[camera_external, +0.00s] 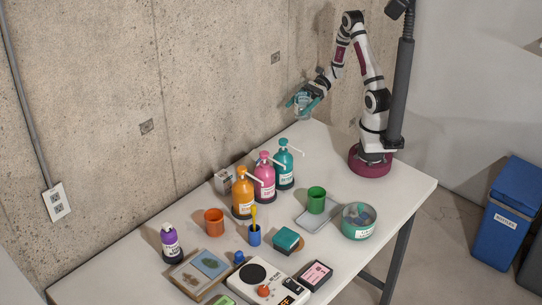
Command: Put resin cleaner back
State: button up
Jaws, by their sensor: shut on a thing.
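My gripper (305,102) is raised above the far end of the white table, near the concrete wall. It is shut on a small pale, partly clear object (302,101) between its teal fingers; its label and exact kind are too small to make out. I cannot tell which item is the resin cleaner. Orange (242,194), pink (265,178) and teal (285,167) pump bottles stand upright in a row along the wall side. A round teal tub (358,222) with a white label and things inside stands at the right edge.
A green cup (316,200) is on a grey tray (309,219). An orange cup (214,222), purple bottle (171,243), blue holder (254,236), scale (265,279) and framed picture (201,273) crowd the near half. The far tabletop (318,145) is clear.

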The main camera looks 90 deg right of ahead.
jog(key=shift+s+f, duration=0.25)
jog(key=shift+s, duration=0.2)
jog(key=shift+a+f, duration=0.25)
jog(key=shift+w+a+f, duration=1.2)
jog(key=shift+a+f, duration=0.2)
jog(key=shift+f, duration=0.35)
jog(key=shift+w+a+f, duration=1.15)
jog(key=shift+a+f, duration=0.25)
jog(key=shift+f, duration=0.4)
jog(key=shift+w+a+f, duration=1.2)
jog(key=shift+a+f, duration=0.2)
jog(key=shift+f, duration=0.35)
jog(key=shift+f, duration=0.1)
jog(key=o, duration=1.5)
jog(key=shift+c, duration=0.2)
jog(key=shift+s+d, duration=0.1)
jog(key=v, duration=1.2)
